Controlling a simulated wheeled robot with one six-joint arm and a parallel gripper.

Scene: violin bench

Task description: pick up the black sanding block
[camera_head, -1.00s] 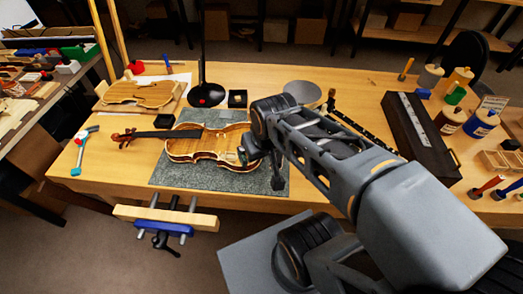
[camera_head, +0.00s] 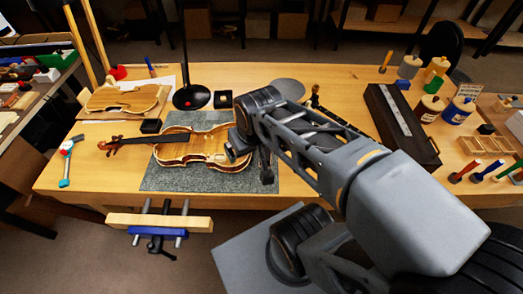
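A small black block (camera_head: 486,129) lies at the right of the bench, behind the wooden rack; it may be the sanding block, but it is too small to be sure. Two other small black square items, one (camera_head: 150,126) beside the violin neck and one (camera_head: 223,99) behind the violin, look like shallow boxes. My gripper (camera_head: 240,152) hangs over the right end of the violin body (camera_head: 190,148), far left of the black block. Its fingers are dark and small here, so whether they are open or shut does not show.
A long dark case (camera_head: 402,130) lies right of my arm. Jars (camera_head: 429,108) and red, blue and green-handled tools (camera_head: 487,171) crowd the right side. A lamp base (camera_head: 191,97) stands behind the violin. A vise (camera_head: 158,222) juts from the front edge.

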